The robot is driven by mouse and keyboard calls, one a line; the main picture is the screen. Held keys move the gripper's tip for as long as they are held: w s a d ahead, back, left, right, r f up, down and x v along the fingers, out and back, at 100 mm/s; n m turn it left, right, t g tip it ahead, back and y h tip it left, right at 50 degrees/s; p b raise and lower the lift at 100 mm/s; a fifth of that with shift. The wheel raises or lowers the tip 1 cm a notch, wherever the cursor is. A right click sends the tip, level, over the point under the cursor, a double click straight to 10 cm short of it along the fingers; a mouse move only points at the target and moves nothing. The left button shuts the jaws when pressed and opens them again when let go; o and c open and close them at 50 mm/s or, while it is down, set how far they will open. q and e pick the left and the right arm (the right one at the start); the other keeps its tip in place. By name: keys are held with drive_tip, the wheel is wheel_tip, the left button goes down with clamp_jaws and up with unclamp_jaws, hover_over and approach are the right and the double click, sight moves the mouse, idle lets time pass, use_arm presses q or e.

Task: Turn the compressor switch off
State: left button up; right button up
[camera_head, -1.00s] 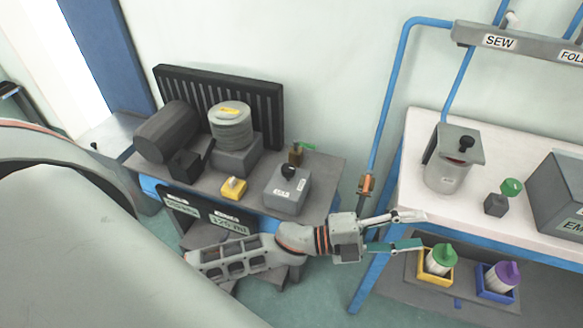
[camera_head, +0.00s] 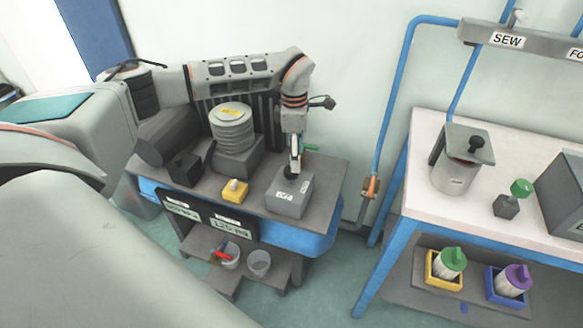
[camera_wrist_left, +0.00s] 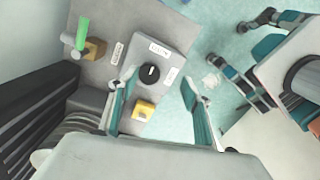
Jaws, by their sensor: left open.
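A grey switch box (camera_head: 290,198) with white labels stands at the right front of the compressor table. Its round black knob (camera_head: 290,172) is on top and partly hidden by my gripper in the head view. In the left wrist view the knob (camera_wrist_left: 150,72) shows whole, with a white pointer mark, on the grey box (camera_wrist_left: 166,46). My left gripper (camera_head: 296,163) points down just above the knob. In the left wrist view its open fingers (camera_wrist_left: 160,82) spread to either side below the knob, and nothing is held.
A small yellow box (camera_head: 235,196) sits left of the switch box. A green-handled valve (camera_head: 308,149) is behind it. The ribbed cylinder (camera_head: 231,125) and dark motor (camera_head: 165,138) stand farther left. A white-topped table (camera_head: 420,195) and blue pipe (camera_head: 391,110) are right.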

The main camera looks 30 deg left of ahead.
sight(291, 176)
use_arm(q)
drive_tip(key=shift+w+a+r, duration=0.1)
drive_tip(key=shift+a+r, duration=0.1)
drive_tip(key=shift+a, duration=0.3)
drive_tip(key=shift+w+a+r, duration=0.1)
drive_tip(key=shift+a+r, duration=0.1)
drive_tip(key=shift+a, duration=0.3)
drive_tip(key=shift+a+f+y, duration=0.1)
drive_tip(key=shift+a+y, duration=0.15)
drive_tip(key=shift+y, duration=0.05)
wheel_tip(291, 176, down, 7)
drive_tip(key=shift+f+b, duration=0.15)
drive_tip(key=shift+b, duration=0.35)
drive_tip(key=shift+d, duration=0.1)
drive_tip(key=c, duration=1.1)
